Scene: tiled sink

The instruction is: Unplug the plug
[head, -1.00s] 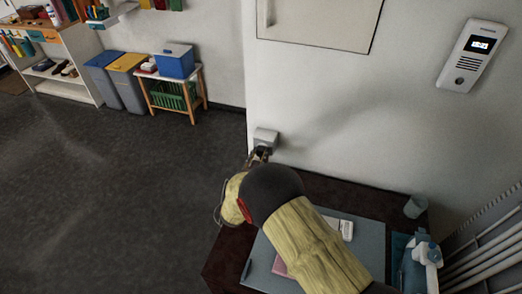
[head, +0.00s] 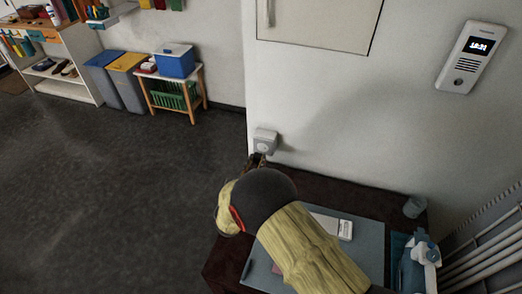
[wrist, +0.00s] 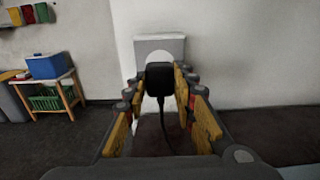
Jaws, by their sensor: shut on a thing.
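The black plug (wrist: 159,76) is held between the yellow-padded fingers of my gripper (wrist: 159,88) in the wrist view. Its black cord (wrist: 164,125) hangs down between the fingers. The light grey wall socket (head: 265,141) is on the wall edge above the dark desk, and its round face shows uncovered in the head view. In the wrist view the socket (wrist: 160,43) stands behind the plug. In the head view my gripper (head: 257,161) is just in front of and below the socket, with a small gap between them. The plug is hard to make out there.
The dark desk (head: 222,262) below carries a grey mat (head: 375,237), a white card-like item (head: 345,229), a cup (head: 414,207) and a bottle (head: 425,252). An intercom (head: 470,58) hangs on the wall at right. Open floor lies to the left.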

